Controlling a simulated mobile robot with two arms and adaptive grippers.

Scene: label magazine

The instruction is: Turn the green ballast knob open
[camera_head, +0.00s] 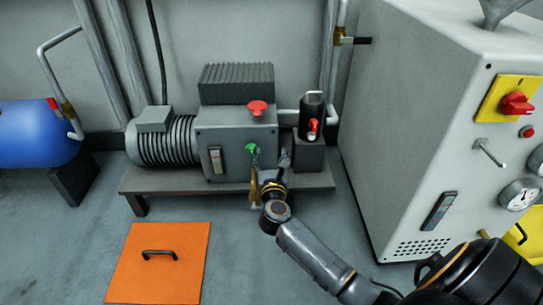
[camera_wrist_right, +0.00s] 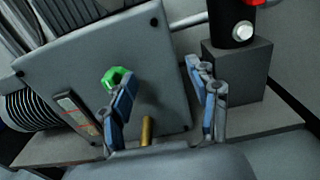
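I cannot tell whether the left-hand finger touches the knob. My left gripper is in neither view.
A red knob (camera_head: 258,107) sits above the green one. A black cylinder with a red valve (camera_head: 313,126) stands to the right. A large grey cabinet (camera_head: 400,110) is at right. An orange floor hatch (camera_head: 158,262) lies at front left; a blue tank (camera_head: 35,133) is at left.

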